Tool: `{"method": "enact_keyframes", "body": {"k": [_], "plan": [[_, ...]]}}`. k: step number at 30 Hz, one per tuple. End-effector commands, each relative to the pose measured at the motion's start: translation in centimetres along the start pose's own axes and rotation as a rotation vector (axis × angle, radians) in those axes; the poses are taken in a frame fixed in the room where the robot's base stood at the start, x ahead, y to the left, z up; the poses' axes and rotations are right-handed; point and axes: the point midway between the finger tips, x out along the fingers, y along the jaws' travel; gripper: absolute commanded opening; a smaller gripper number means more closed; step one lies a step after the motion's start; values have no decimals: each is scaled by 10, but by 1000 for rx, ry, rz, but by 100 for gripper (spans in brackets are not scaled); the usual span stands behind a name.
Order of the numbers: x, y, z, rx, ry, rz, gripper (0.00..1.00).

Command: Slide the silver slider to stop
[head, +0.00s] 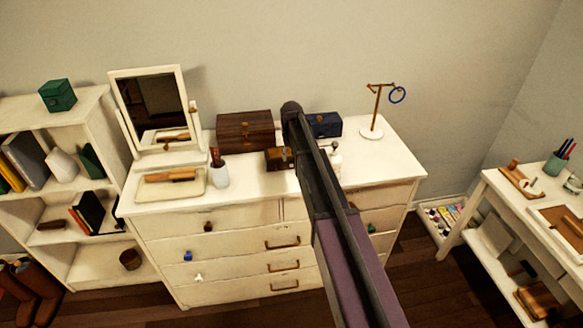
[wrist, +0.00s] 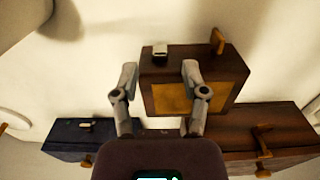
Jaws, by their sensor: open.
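In the wrist view, a small silver piece (wrist: 160,51), likely the slider, sits on the top edge of a small dark-brown box (wrist: 190,60) with an amber panel. My gripper (wrist: 160,72) is open, its two grey fingers apart over the panel, with the silver piece just beyond and between their tips. I cannot tell whether the fingers touch the box. A wooden knob (wrist: 217,41) stands at the box's right. In the head view the small box (head: 278,158) is on the dresser (head: 250,215), partly behind my arm; the slider cannot be made out there.
A navy box (head: 325,124) and a larger brown box (head: 245,132) stand behind the small box. A white bottle (head: 335,160), a brush cup (head: 219,172), a mirror (head: 152,105) and a ring stand (head: 374,120) are nearby. The dresser's front right top is clear.

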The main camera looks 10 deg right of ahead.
Motion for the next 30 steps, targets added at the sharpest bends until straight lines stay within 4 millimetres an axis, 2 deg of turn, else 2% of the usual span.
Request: {"method": "enact_keyframes", "body": {"k": [3,12,27,28,30], "plan": [[13,0,0,0,0,0,57],[29,0,0,0,0,0,57],[32,0,0,0,0,0,57],[32,0,0,0,0,0,54],[32,0,0,0,0,0,33]]}}
